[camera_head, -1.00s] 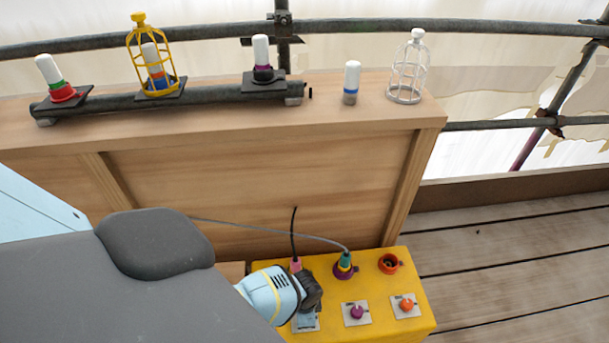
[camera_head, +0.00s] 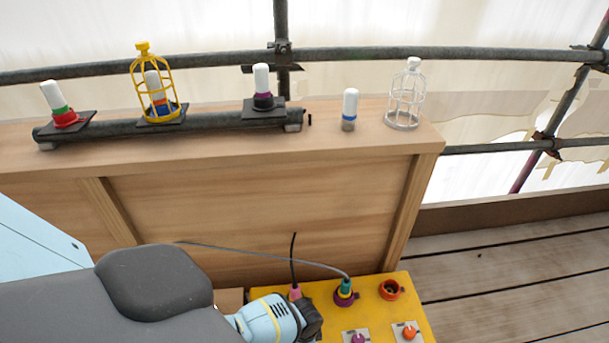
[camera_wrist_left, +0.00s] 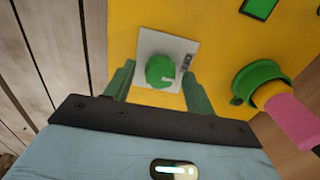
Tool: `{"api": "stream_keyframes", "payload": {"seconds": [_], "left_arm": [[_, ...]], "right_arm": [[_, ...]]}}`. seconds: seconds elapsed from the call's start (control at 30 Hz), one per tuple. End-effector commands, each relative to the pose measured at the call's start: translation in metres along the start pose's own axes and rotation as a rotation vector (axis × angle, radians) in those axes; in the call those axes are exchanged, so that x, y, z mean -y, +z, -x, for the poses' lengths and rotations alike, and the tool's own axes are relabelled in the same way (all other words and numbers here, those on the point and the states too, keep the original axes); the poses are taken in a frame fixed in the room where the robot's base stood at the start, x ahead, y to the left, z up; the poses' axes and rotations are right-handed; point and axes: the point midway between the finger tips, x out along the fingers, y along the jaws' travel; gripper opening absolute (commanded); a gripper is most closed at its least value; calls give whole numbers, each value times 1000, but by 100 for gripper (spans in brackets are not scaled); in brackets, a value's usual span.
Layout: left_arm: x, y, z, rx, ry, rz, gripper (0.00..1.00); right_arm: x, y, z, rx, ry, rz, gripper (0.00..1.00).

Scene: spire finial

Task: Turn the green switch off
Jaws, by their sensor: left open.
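The green switch is a round green knob (camera_wrist_left: 160,71) with a pale mark on its right side. It sits on a grey square plate (camera_wrist_left: 150,45) on the yellow box. In the left wrist view my left gripper (camera_wrist_left: 158,80) is open, with one finger on each side of the knob. I cannot tell whether the fingers touch it. In the head view my left gripper (camera_head: 312,322) is over the box's left part, and the green knob is hidden or out of frame there. My right gripper is not in view.
The yellow box (camera_head: 415,305) also carries a purple knob (camera_head: 358,338) and an orange knob (camera_head: 409,332). A pink plug (camera_wrist_left: 290,112) sits at a green socket (camera_wrist_left: 258,82), close right of my gripper. Cables run behind. Capped lamps stand on the wooden ledge (camera_head: 220,150).

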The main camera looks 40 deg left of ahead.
Motion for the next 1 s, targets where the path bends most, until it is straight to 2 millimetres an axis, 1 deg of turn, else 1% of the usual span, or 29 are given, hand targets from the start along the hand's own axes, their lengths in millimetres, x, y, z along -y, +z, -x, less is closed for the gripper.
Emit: {"api": "stream_keyframes", "payload": {"seconds": [0.17,0.27,0.4,0.5,0.63,0.8,1.0], "left_arm": [[0,0,6,-1,-1,-1,55],[1,-1,18,-3,-2,0,55],[2,-1,41,-4,-3,0,55],[1,-1,57,-4,-3,-1,55],[1,-1,71,-3,-2,0,55],[0,0,78,0,0,1,55],[0,0,78,1,0,1,55]], "right_arm": [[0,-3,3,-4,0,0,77],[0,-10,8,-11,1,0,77],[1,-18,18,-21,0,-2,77],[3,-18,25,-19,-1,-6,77],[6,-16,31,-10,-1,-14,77],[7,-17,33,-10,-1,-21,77],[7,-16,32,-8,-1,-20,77]]}}
